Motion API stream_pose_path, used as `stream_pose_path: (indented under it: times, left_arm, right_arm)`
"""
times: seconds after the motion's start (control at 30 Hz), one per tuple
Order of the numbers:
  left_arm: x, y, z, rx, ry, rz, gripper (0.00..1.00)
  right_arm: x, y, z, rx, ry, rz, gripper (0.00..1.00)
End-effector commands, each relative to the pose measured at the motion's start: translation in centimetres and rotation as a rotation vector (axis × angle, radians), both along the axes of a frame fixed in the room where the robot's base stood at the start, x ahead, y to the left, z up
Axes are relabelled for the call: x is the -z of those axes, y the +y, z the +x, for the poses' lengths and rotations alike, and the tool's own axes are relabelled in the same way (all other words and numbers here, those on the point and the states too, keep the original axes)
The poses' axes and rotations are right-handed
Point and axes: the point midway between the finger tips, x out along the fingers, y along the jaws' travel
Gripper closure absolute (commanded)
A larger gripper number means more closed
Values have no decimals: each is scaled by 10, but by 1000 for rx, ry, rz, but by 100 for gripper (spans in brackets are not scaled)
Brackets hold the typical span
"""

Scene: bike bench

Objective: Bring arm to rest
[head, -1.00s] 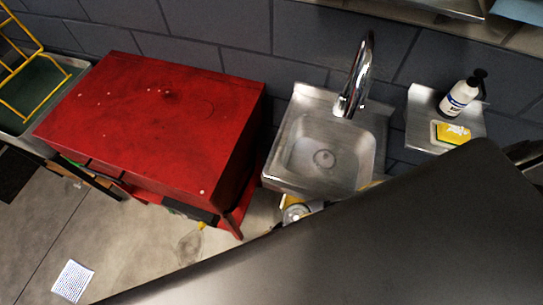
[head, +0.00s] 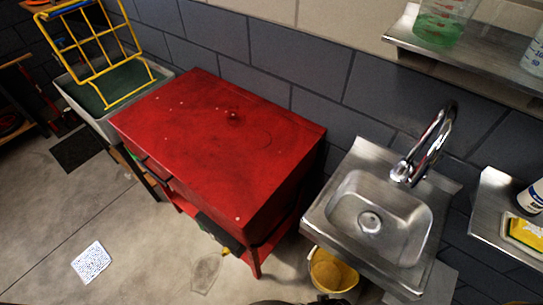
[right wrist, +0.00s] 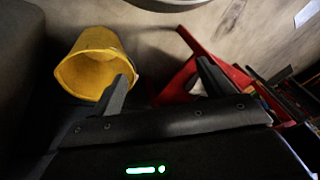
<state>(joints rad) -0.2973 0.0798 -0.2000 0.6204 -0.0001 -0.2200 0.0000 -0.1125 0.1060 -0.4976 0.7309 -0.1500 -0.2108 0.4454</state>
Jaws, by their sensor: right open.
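My right gripper (right wrist: 163,88) shows in the right wrist view. Its two dark fingers are spread apart and nothing is between them. It points down toward the floor, with a yellow bucket (right wrist: 92,62) beside the left finger and the red cabinet's leg and lower frame (right wrist: 187,72) behind the fingers. In the head view no gripper shows; only a dark sliver is at the bottom edge. My left gripper is in neither view.
A red cabinet (head: 215,135) stands against the tiled wall, right of a green-bottomed basin (head: 85,90) with a yellow rack (head: 100,60). A steel sink (head: 375,225) with a faucet (head: 425,145) is at right; the yellow bucket (head: 330,272) is below. A steel shelf (head: 490,215) holds a sponge (head: 525,235). Floor at left is mostly clear.

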Motion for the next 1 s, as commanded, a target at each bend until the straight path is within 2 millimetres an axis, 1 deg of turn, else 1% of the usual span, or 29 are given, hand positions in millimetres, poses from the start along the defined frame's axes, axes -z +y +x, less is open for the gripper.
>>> stream_pose_path:
  times: [0.03, 0.07, 0.1, 0.2, 0.3, 0.4, 0.53, 1.0]
  left_arm:
    - [12, 0, -1, 0, 1, 0, 57]
    - [14, 0, -1, 0, 2, 0, 57]
    - [18, 0, -2, 0, 2, 0, 57]
    - [24, 0, -2, 0, 3, 0, 57]
    - [27, 0, -2, 0, 3, 0, 57]
    - [29, 0, -2, 0, 3, 0, 57]
    - [29, 0, -3, 0, 3, 0, 57]
    - [28, 0, -3, 0, 3, 0, 57]
  right_arm:
    - [22, -21, -30, 1, 27, -51, 19]
    - [30, -33, -45, -3, 40, -83, 19]
    - [38, -48, -64, -12, 57, -122, 19]
    - [52, -78, -108, -34, 100, -201, 19]
    - [59, -97, -138, -54, 135, -251, 19]
    - [62, -107, -155, -68, 155, -277, 19]
    - [62, -111, -161, -74, 163, -288, 19]
    - [62, -111, -160, -75, 162, -288, 19]
